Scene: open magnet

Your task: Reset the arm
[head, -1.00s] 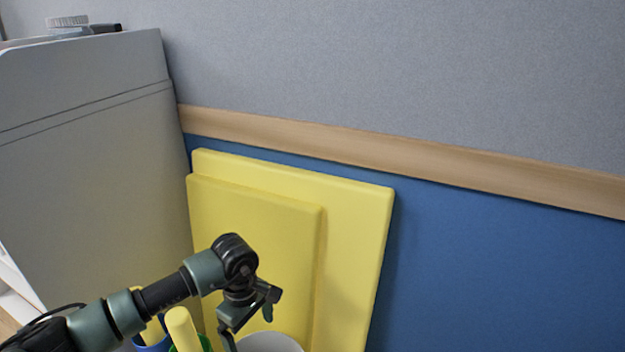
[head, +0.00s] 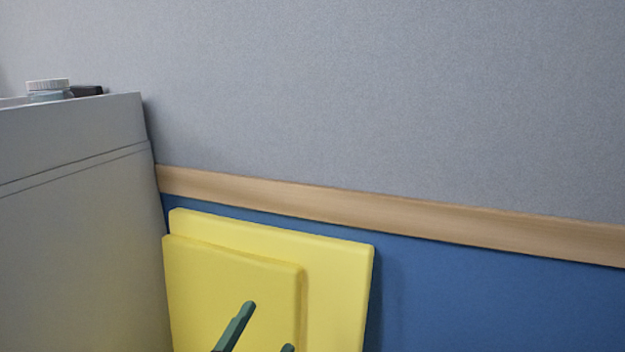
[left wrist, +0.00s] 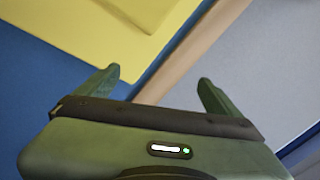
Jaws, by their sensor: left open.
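My left gripper (head: 262,340) shows at the bottom of the head view, where only its two dark green fingertips rise into the picture in front of the yellow boards. In the left wrist view my left gripper (left wrist: 160,90) has its two fingers spread wide apart, with nothing between them but the background. The rest of the left arm is below the head view's edge. My right gripper is in neither view.
Two yellow boards (head: 338,290) lean against the blue lower wall (head: 480,310), under a wooden rail (head: 400,217). A grey cabinet (head: 70,240) stands at left with a lidded jar (head: 48,90) on top. The right side looks clear.

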